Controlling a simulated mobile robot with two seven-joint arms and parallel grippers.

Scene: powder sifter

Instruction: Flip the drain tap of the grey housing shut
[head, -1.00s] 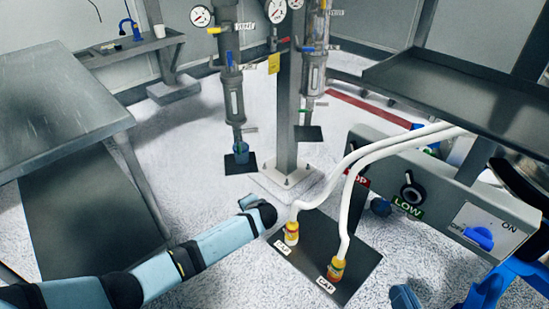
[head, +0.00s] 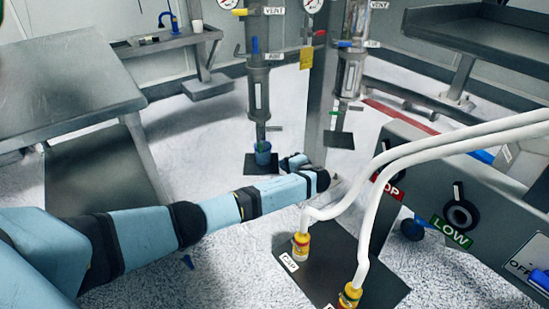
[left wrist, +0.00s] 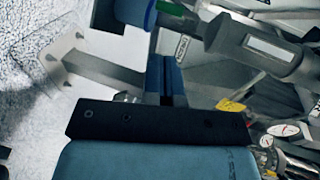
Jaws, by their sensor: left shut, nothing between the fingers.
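The grey housing (head: 258,92) hangs upright on the left side of the post, with a sight window. Its drain end (head: 261,130) is above a blue cup (head: 263,154). A small green piece shows at the cup; the tap's exact position is too small to tell. My left gripper (head: 293,162) is low beside the post, right of the cup and apart from it, partly hidden behind my wrist. In the left wrist view its fingers (left wrist: 166,80) are shut and empty. That view shows the housing (left wrist: 255,45), green lever (left wrist: 175,8) and cup (left wrist: 135,12) beyond the fingertips. My right gripper is not in view.
A second housing (head: 348,75) hangs right of the post (head: 319,100). White hoses (head: 400,165) run to yellow fittings on a dark plate (head: 330,258). A grey control box (head: 490,190) stands right. A metal table (head: 70,75) stands left. Floor around the cup is mostly clear.

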